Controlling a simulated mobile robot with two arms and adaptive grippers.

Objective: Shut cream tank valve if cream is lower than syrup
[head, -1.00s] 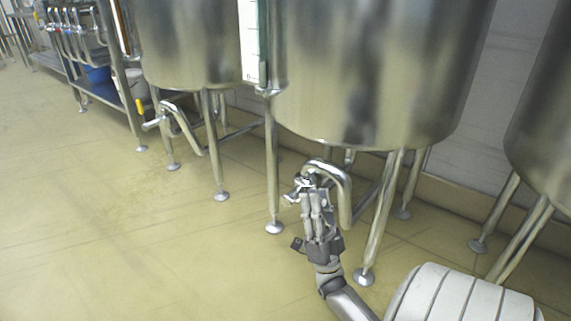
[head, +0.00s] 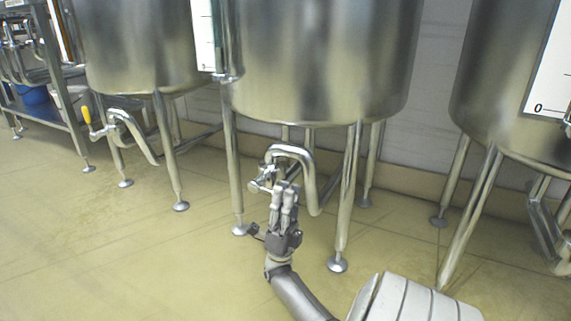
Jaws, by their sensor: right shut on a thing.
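The middle steel tank (head: 320,60) stands on legs, with a bent outlet pipe (head: 306,170) under it. Its valve (head: 262,182) sits at the front end of that pipe. My right gripper (head: 284,190) is at this valve, its fingers shut on the valve's handle, which the fingers mostly hide. The left tank (head: 140,50) has a similar valve (head: 98,130) with a yellow handle (head: 86,115) pointing up. A right tank (head: 480,90) is partly in view. No cream or syrup label is readable. My left gripper is not in view.
White level gauges show in part on the left tank (head: 204,35) and on the right tank (head: 552,75), where a "0" is readable; no liquid level shows. A steel rack (head: 55,95) stands far left. Tank legs (head: 345,200) flank my right arm. The floor in front is clear.

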